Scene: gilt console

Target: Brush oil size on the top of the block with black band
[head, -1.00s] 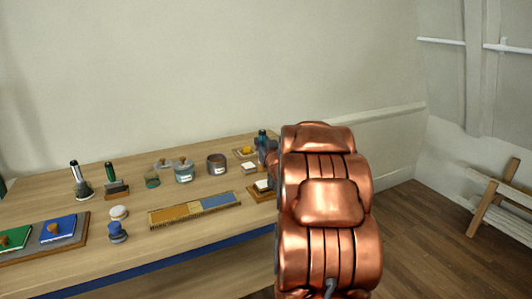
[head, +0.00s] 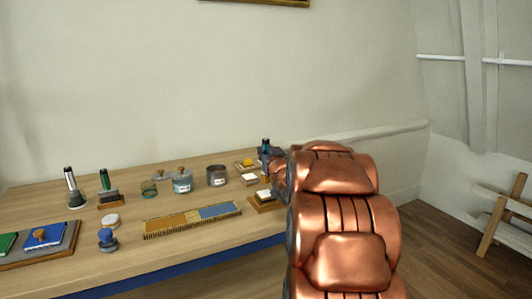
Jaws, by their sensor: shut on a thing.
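My gripper (head: 268,158) is at the right end of the table, largely hidden by my copper arm. It is shut on an upright tool with a dark teal handle (head: 266,144), probably a brush. The tool's lower end is hidden. Just below and in front, a pale-topped block (head: 264,194) sits on a small wooden board. A smaller whitish block (head: 249,179) lies to its left, and a yellow-topped piece (head: 246,162) sits on a board behind. I cannot make out a black band on any of them at this size.
A grey pot (head: 217,175), a labelled jar (head: 182,182) and a small glass (head: 149,189) stand mid-table. A tan-and-blue strip (head: 190,219) lies in front. Two upright tools (head: 72,186), (head: 106,188) and a tray with coloured pads (head: 70,240) are left.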

